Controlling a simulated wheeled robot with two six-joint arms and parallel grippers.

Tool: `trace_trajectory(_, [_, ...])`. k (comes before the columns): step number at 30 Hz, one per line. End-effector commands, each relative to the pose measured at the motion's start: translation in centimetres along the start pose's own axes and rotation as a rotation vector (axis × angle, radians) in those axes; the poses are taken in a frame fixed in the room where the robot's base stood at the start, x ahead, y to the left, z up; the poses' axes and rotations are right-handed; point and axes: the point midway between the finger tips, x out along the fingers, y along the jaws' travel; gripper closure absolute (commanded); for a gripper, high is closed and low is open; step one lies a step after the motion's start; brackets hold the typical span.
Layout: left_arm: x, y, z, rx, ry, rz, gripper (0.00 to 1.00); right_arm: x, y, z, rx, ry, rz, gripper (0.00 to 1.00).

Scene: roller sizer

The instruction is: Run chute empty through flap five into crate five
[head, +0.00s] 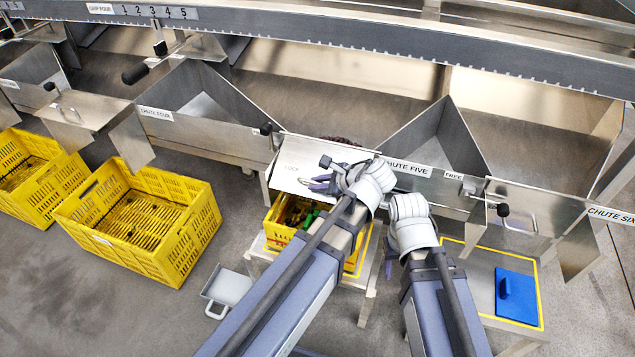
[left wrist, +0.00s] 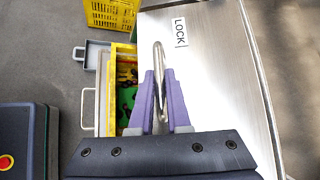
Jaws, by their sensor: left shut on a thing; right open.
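Flap five (head: 300,158), a metal plate marked LOCK, sticks out from chute five (head: 407,168) over crate five (head: 271,232). The plate also shows in the left wrist view (left wrist: 215,75). My left gripper (head: 322,184) is at the flap's edge, shut on its metal loop handle (left wrist: 158,60). Crate five is yellow, stands on a low stand below the flap, and holds green, red and dark pieces. Flap and arm hide part of it. A little dark reddish stuff shows just behind the flap. My right gripper (head: 388,264) is open beside the stand, mostly hidden by its wrist.
Yellow crates (head: 140,215) stand on the floor at left, below chute four (head: 157,113). A grey scoop-like pan (head: 228,288) lies near the stand. At right, a yellow-edged stand (head: 480,290) bears a blue handled block (head: 515,297). Chute six (head: 610,215) is far right.

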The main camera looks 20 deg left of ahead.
Motion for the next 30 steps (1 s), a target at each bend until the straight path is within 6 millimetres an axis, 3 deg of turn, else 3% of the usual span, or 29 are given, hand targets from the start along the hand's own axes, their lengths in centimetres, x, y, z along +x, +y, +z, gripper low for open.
trace_trajectory(9, [-0.02,-0.03,0.08,0.0,-0.003,-0.002,1.0,-0.02,0.0,0.0,0.0,0.0,0.0,0.5])
trace_trajectory(10, [-0.02,-0.03,0.08,0.0,-0.003,-0.002,0.83,-0.02,0.0,0.0,0.0,0.0,0.0,0.5])
trace_trajectory(18, [-0.01,-0.02,0.05,0.0,-0.002,-0.001,0.55,-0.01,0.0,0.0,0.0,0.0,0.0,0.5])
trace_trajectory(30, [-0.53,-0.24,0.51,-0.001,-0.001,-0.001,0.55,-0.74,0.05,0.05,0.0,0.0,-0.001,0.5])
